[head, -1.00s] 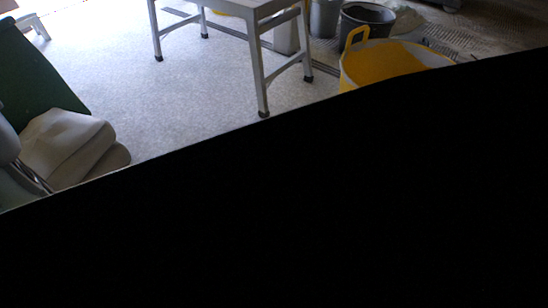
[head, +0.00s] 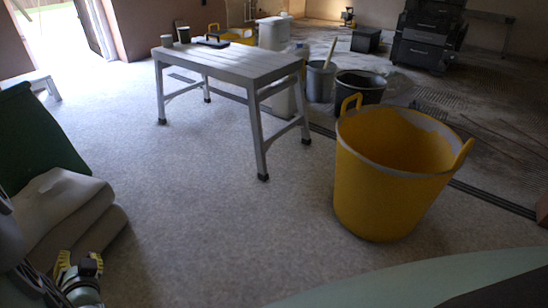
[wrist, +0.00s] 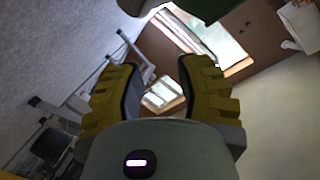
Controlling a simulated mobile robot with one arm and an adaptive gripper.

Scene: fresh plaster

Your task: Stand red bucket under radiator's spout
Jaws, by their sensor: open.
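I see no red bucket, radiator or spout in either view. My gripper (head: 78,268) shows at the lower left of the head view, with yellow ribbed fingers. In the wrist view my gripper (wrist: 157,64) is open, its two fingers apart with nothing between them.
A large yellow tub (head: 385,195) stands on the speckled floor at right. A grey bench (head: 225,66) with small pots stands mid-room. A black bucket (head: 360,92) and a grey bucket (head: 320,82) stand behind. Folded pale sacks (head: 65,205) lie left. Floor in front of the bench is clear.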

